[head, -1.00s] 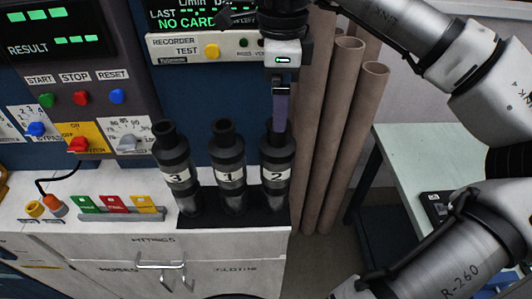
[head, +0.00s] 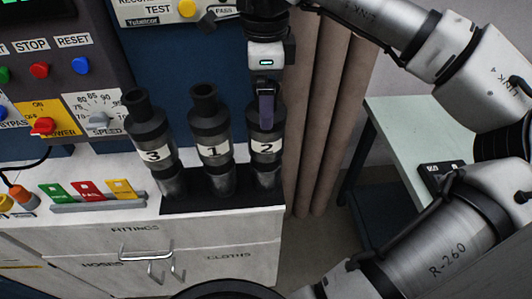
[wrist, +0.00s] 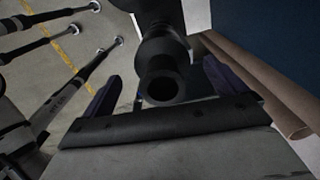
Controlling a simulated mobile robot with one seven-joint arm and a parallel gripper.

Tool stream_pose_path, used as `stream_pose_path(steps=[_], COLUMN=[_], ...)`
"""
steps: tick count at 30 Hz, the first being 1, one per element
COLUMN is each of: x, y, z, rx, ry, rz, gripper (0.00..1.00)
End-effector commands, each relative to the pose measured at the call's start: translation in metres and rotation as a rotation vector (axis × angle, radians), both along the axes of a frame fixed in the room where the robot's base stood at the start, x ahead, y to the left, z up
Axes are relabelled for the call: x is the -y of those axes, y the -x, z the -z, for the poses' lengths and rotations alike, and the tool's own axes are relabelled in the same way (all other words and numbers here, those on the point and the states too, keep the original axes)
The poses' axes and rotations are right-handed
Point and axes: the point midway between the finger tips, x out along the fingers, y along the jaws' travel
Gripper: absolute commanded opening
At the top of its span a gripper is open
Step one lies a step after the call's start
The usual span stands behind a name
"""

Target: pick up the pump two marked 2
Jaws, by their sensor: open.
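Pump two (head: 266,165), a dark bottle-shaped pump with a white label marked 2, stands upright at the right end of a row on a black base. My gripper (head: 266,118) points down at its top, and the near finger hides the pump's neck in the head view. In the wrist view, the open end of pump two's neck (wrist: 163,85) lies between my two open fingers (wrist: 160,88). A gap shows on either side, so the fingers do not appear to grip it.
Pump one (head: 213,155) stands close on the left, with pump three (head: 154,158) beyond it. The black base (head: 190,205) sits on a white cabinet (head: 110,225).

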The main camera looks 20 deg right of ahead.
Motion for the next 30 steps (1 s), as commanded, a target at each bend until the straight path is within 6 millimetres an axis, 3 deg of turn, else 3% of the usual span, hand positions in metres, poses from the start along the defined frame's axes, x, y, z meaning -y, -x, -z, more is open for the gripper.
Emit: stream_pose_path(steps=[7,16,30], x=[0.003,0.003,0.003], y=[-0.001,-0.001,-0.001], z=[0.041,0.044,0.044], rx=[0.000,0.000,0.000], ry=[0.001,0.001,0.000], rz=[-0.001,-0.001,-0.001], gripper=[0.96,0.96,0.35])
